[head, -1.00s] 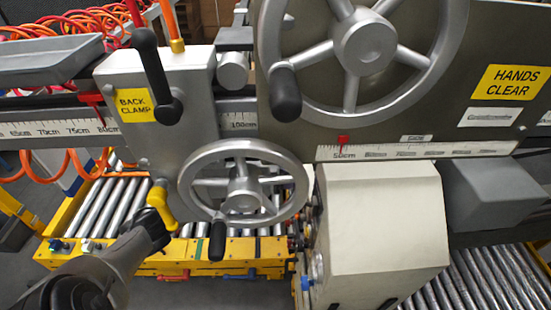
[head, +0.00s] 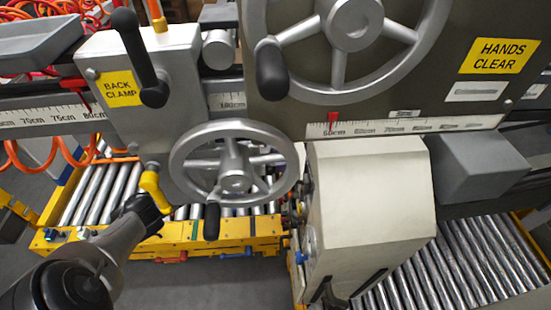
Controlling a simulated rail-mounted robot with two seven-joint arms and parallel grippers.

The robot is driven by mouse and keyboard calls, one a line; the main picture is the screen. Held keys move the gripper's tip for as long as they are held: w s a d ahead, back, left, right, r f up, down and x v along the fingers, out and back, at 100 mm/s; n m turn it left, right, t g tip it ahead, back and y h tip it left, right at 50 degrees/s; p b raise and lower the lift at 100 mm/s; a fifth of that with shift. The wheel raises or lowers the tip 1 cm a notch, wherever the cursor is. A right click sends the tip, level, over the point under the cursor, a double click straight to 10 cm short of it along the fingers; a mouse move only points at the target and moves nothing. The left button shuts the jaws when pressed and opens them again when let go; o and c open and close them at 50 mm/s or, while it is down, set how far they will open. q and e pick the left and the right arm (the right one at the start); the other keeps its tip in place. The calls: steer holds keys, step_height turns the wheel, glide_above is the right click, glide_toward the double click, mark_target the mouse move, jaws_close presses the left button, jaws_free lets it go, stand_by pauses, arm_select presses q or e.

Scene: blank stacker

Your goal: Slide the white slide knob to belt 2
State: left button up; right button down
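I cannot make out a white slide knob or a marking for belt 2 in the head view. A cream control box (head: 375,225) stands right of centre. Its narrow left side carries small controls, including a blue one (head: 301,257), seen too edge-on to read. My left gripper (head: 150,208) is at the lower left, dark, next to the lower end of a yellow handle (head: 152,188). The picture does not show whether it touches or grips the handle. My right gripper is not in view.
A small handwheel (head: 236,183) and a large handwheel (head: 340,75) stick out in front of the machine. A black-handled lever (head: 140,60) rises from the grey back clamp block (head: 180,75). Yellow-framed roller conveyors lie below at the left (head: 90,235) and right (head: 465,265).

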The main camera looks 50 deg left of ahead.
arm_select(q)
steer(key=p+v, duration=0.1)
steer(key=v, duration=1.2)
steer(key=shift+s+a, duration=0.25)
steer(key=shift+s, duration=0.05)
